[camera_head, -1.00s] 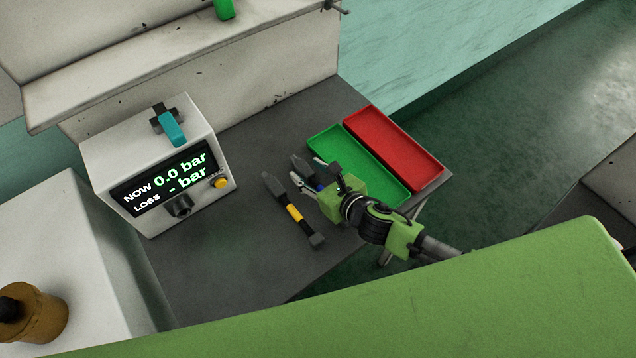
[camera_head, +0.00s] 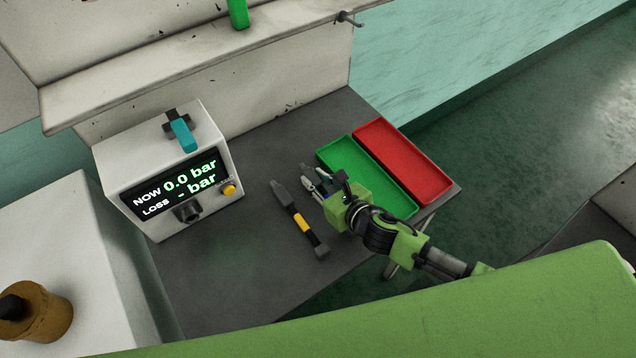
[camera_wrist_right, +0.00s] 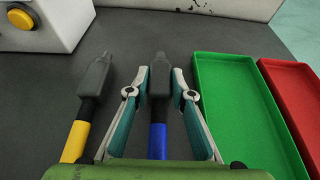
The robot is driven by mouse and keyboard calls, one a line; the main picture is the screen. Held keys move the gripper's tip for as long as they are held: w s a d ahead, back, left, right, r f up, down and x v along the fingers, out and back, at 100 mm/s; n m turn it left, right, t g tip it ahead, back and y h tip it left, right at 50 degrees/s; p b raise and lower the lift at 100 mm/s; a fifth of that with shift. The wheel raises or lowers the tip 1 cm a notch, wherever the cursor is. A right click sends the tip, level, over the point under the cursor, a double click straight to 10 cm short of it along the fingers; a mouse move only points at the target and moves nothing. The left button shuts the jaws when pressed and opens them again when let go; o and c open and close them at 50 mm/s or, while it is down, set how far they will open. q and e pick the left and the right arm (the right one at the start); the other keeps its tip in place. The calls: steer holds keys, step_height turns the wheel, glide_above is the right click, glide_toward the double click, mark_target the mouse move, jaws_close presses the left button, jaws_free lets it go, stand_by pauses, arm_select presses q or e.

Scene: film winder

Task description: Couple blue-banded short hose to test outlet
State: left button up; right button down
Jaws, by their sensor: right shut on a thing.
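The blue-banded short hose shows in the right wrist view (camera_wrist_right: 158,100), its dark end pointing away from the wrist and its blue band nearer the palm. My right gripper (camera_wrist_right: 160,92) is shut on it, one finger on each side. In the head view my right gripper (camera_head: 318,182) mostly hides this hose. The test unit (camera_head: 160,165) is a white box reading 0.0 bar, with a dark round outlet (camera_head: 187,211) low on its front. A teal-handled lever (camera_head: 182,134) sits on its top. My left gripper is not in view.
A yellow-banded hose (camera_head: 300,219) lies on the grey table (camera_head: 230,275), left of my right gripper. A green tray (camera_head: 345,160) and a red tray (camera_head: 405,160) stand to the right. A yellow button (camera_head: 229,190) is beside the outlet.

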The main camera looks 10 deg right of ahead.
step_height(320, 180, up, 3)
steer(key=shift+f, duration=0.1)
steer(key=s+a+r, duration=0.5)
steer(key=s+r, duration=0.4)
steer(key=s, duration=0.4)
steer(key=shift+a+r+b, duration=0.15)
steer(key=shift+r+b, duration=0.15)
steer(key=shift+b, duration=0.1)
steer(key=c, duration=2.6)
jaws_free()
jaws_close()
steer(key=shift+w+f, duration=0.1)
steer(key=shift+w, duration=0.05)
